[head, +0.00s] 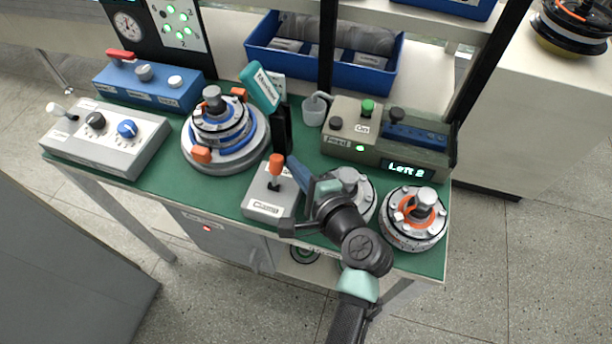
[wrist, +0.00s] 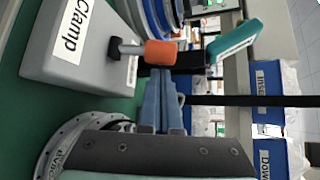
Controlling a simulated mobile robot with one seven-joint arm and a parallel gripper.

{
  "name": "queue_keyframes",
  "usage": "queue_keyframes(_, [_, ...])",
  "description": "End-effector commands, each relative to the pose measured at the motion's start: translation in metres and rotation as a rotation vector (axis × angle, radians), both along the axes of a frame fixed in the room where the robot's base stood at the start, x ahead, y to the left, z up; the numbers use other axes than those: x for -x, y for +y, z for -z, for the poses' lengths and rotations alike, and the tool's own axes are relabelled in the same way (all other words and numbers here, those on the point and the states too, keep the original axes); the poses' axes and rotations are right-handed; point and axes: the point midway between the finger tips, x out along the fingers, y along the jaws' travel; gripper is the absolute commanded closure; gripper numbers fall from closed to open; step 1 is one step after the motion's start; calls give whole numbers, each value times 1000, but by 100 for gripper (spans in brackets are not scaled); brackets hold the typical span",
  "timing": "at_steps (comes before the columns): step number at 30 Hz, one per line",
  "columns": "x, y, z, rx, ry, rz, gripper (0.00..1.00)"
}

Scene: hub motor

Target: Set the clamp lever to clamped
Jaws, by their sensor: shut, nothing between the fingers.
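The clamp unit is a grey box (head: 268,202) labelled "Clamp" near the bench's front edge; it also shows at upper left in the wrist view (wrist: 75,45). In the wrist view the orange grip (wrist: 160,53) is just beyond my fingertips. My gripper (head: 293,164) is shut and empty, its blue-grey fingers (wrist: 160,76) together at the right side of the lever. I cannot tell whether they touch it.
A round flanged hub (head: 425,218) stands at the right, another hub partly under my gripper. A larger blue-ringed hub (head: 222,140) is left of the clamp box. A teal-headed tool (head: 262,86) stands behind the lever. A control box (head: 355,135) stands at back right.

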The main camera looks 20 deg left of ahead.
Motion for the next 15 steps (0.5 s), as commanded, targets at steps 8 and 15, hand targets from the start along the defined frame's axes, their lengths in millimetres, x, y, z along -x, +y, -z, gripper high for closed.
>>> queue_keyframes(8, [-6,6,3,1,-1,1,100])
queue_keyframes(15, [-6,6,3,1,-2,1,100])
